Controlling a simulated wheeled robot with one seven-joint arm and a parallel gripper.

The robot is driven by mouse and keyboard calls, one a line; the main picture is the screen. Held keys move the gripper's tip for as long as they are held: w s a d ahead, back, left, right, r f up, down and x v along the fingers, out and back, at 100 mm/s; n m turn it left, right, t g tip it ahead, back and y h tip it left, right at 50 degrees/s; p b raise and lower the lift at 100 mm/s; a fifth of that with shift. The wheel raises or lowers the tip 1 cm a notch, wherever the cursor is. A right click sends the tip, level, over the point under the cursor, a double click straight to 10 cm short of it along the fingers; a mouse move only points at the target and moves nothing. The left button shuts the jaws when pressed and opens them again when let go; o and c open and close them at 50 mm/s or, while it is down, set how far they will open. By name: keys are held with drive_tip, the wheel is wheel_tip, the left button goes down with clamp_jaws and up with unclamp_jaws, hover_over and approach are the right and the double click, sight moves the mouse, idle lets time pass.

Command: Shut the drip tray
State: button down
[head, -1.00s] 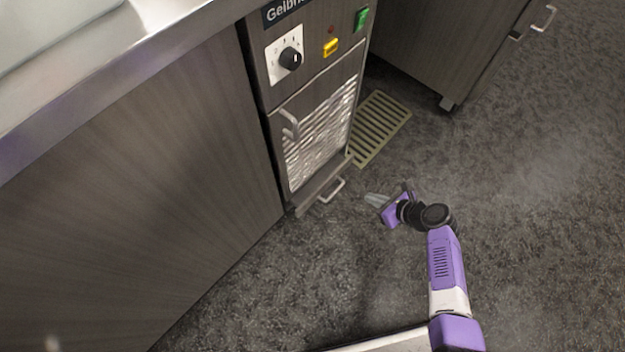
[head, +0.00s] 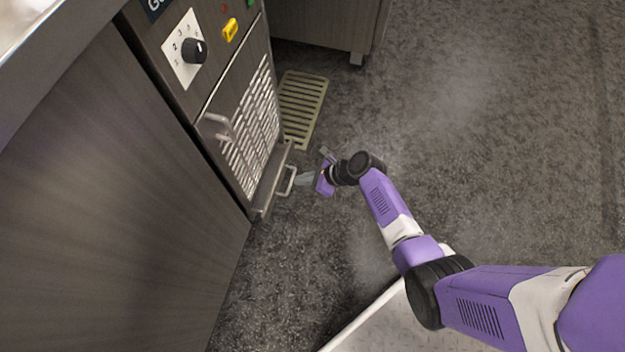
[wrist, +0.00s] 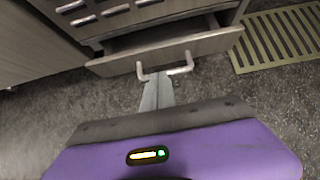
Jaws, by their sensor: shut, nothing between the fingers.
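The drip tray (head: 270,186) is a low, shallow metal drawer at the bottom of the fryer-like unit. It stands partly pulled out, with a gap behind its front panel in the wrist view (wrist: 110,64). A looped handle (head: 290,180) sticks out from its front; it also shows in the wrist view (wrist: 178,70). My gripper (head: 304,180) is shut and empty. Its fingertips point at the tray front and are close to the handle. In the wrist view the fingers (wrist: 157,88) reach the handle loop; I cannot tell whether they touch it.
The unit (head: 215,95) has a slatted door with a handle above the tray. A dark cabinet (head: 110,210) stands left of it. A slotted floor grate (head: 303,105) lies behind the tray, to the right of the unit. Open floor (head: 480,150) spreads to the right.

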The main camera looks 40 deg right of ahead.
sight(277, 176)
drive_tip(key=w+a, duration=0.1)
drive_tip(key=w+a+f+b, duration=0.1)
drive_tip(key=w, duration=0.1)
drive_tip(key=shift+a+f, duration=0.1)
drive_tip(key=shift+w+a+b, duration=0.35)
drive_tip(key=shift+w+b, duration=0.05)
drive_tip(key=shift+w, duration=0.05)
drive_tip(key=shift+w+a+r+p, duration=0.25)
drive_tip(key=shift+w+a+p, duration=0.15)
drive_tip(key=shift+w, duration=0.3)
drive_tip(key=shift+w+a+f, duration=0.1)
drive_tip(key=shift+w+a, duration=0.25)
drive_tip(key=shift+s+d, duration=0.1)
